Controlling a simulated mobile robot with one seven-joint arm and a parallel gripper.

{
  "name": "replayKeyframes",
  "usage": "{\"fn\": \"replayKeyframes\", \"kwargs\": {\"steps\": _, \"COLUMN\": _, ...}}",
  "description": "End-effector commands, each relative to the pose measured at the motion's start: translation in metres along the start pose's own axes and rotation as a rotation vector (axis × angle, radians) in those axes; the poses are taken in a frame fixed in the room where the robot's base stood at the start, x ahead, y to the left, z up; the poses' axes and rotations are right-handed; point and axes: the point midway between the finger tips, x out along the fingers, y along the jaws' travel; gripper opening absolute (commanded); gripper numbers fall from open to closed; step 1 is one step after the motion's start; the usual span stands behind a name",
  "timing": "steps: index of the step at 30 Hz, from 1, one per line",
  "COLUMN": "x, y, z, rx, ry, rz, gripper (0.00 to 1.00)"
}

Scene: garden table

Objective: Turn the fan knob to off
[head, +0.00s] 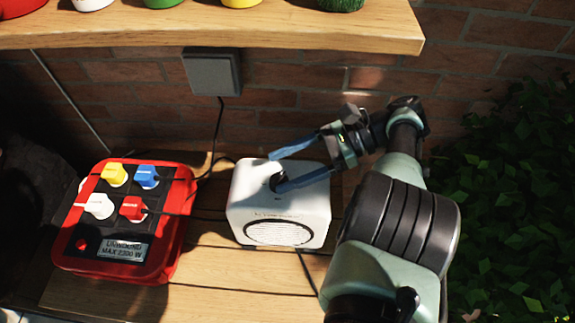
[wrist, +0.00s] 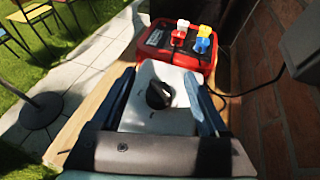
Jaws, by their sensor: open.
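The fan is a white box (head: 245,205) with a round front grille, standing on the wooden table. Its black knob (wrist: 159,95) sits on the top face, with small marks around it in the wrist view. The fan's top also shows in the wrist view (wrist: 150,120). My gripper (head: 274,172) reaches in from the right over the fan's top, its two blue fingers apart. In the wrist view, my gripper (wrist: 158,76) has one finger on each side of the knob, with a gap on both sides. In the head view the knob is partly hidden by the near finger.
A red power box (head: 68,250) with coloured plugs stands left of the fan. Cables run from it to the fan and a grey wall socket (head: 212,72). A wooden shelf (head: 300,38) with pots overhangs behind, against the brick wall. Ivy (head: 510,190) is at right.

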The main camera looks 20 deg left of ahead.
Motion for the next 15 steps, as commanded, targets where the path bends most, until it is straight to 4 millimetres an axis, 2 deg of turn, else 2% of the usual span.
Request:
{"fn": "replayKeyframes", "kwargs": {"steps": 1, "x": -0.006, "y": 0.000, "z": 0.015, "rx": -0.001, "ry": 0.000, "rz": -0.001, "gripper": 0.78}}
{"fn": "replayKeyframes", "kwargs": {"steps": 6, "x": -0.016, "y": 0.000, "z": 0.038, "rx": -0.001, "ry": 0.000, "rz": 0.000, "gripper": 0.78}}
{"fn": "replayKeyframes", "kwargs": {"steps": 12, "x": -0.024, "y": 0.000, "z": 0.058, "rx": 0.000, "ry": 0.000, "rz": 0.001, "gripper": 0.78}}
{"fn": "replayKeyframes", "kwargs": {"steps": 15, "x": -0.026, "y": 0.001, "z": 0.062, "rx": 0.000, "ry": 0.001, "rz": 0.001, "gripper": 0.78}}
